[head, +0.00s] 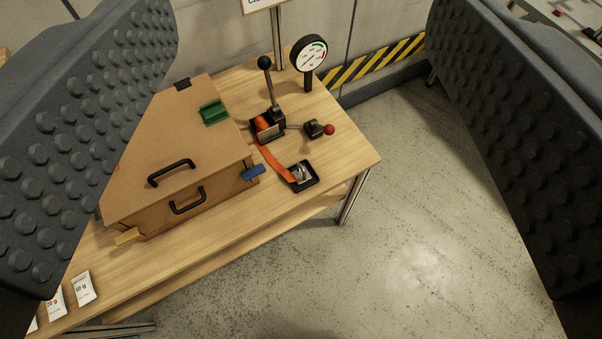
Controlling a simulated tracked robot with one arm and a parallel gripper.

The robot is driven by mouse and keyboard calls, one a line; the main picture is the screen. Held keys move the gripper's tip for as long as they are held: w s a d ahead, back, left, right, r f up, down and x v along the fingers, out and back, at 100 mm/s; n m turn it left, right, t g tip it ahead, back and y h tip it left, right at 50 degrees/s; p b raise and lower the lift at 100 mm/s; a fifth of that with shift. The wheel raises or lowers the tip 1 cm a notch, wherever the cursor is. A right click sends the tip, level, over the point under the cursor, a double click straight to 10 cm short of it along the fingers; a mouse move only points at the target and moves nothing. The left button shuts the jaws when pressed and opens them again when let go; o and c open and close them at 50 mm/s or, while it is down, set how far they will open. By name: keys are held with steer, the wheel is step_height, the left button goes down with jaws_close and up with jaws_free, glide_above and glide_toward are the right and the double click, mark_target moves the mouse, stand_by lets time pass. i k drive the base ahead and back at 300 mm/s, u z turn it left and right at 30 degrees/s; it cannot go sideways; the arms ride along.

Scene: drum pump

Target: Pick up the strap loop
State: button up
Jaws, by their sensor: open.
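An orange strap (278,165) runs down from a black lever mechanism (267,127) on the wooden table. Its lower end lies at a small black tray (303,187) with a metallic piece in it, near the table's front right edge. I cannot tell the exact shape of the loop at that end. My gripper (310,140) is open. Its two dark studded jaws stand wide apart at the left and right of the picture, with nothing between them close by. The strap shows between the jaws, farther off on the table.
A brown box (170,160) with black handles stands left of the strap, with a green piece (213,113) and a blue clip (254,173). White packets (83,288) lie lower left. Bare floor lies right.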

mark_target(302, 174)
steer(key=u, duration=2)
steer(key=k, duration=1.1)
steer(key=z, duration=1.1)
steer(key=i, duration=1)
steer(key=u, duration=0.05)
